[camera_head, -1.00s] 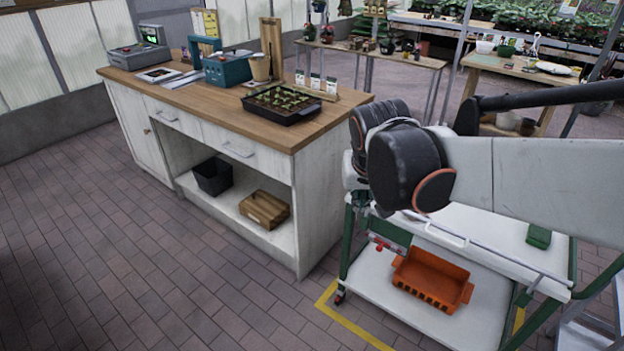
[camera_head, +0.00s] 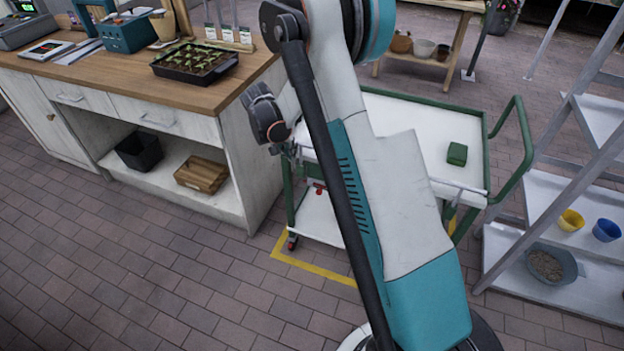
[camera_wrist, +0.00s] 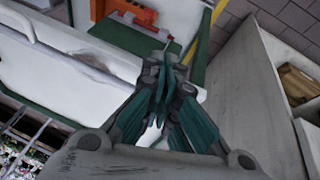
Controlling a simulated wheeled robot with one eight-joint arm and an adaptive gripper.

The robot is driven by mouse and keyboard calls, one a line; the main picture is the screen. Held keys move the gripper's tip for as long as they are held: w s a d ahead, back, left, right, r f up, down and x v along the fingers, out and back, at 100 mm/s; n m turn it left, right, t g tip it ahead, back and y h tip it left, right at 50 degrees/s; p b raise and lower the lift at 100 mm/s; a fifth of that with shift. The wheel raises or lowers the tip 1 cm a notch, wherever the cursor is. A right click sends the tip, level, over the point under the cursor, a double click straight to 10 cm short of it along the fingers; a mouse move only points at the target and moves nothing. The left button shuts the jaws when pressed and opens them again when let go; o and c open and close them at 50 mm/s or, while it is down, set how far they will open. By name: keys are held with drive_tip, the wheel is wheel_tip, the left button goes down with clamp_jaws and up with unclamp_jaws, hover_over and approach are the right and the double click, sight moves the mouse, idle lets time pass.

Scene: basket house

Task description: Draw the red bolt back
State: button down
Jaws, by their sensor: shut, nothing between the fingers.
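The red bolt shows as a small red piece (camera_head: 318,188) low at the near left end of the green-framed cart (camera_head: 445,120). In the wrist view, a small red tip (camera_wrist: 170,38) shows just beyond my fingertips; most of it is hidden by them. My gripper (camera_head: 293,152) is above the red piece in the head view, by the cart's left corner. In the wrist view my gripper (camera_wrist: 161,62) has its teal fingers together with nothing between them. I cannot tell whether the fingertips touch the bolt.
An orange crate (camera_wrist: 135,12) lies on the cart's lower shelf. A green box (camera_head: 457,153) sits on the cart top. The wooden-topped workbench (camera_head: 130,85) stands close to the left. A white shelf rack (camera_head: 545,210) is at right. Open brick floor lies in front.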

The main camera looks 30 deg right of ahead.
wheel_tip(320, 180, down, 6)
drive_tip(key=w+d+f+m, duration=0.1)
drive_tip(key=d, duration=0.1)
drive_tip(key=b, duration=0.4)
hover_over(319, 190)
drive_tip(key=w+a, duration=0.3)
drive_tip(key=w, duration=0.1)
wheel_tip(319, 190, down, 9)
drive_tip(key=shift+s+d+f+g+b, duration=0.4)
drive_tip(key=shift+s+d+f+b, duration=0.25)
drive_tip(key=shift+s+d+f, duration=0.4)
drive_tip(key=shift+s+a, duration=0.1)
drive_tip(key=shift+s, duration=0.05)
drive_tip(key=shift+s+d+f, duration=0.2)
drive_tip(key=shift+s+d, duration=0.3)
drive_tip(key=shift+s, duration=0.2)
drive_tip(key=shift+r, duration=0.1)
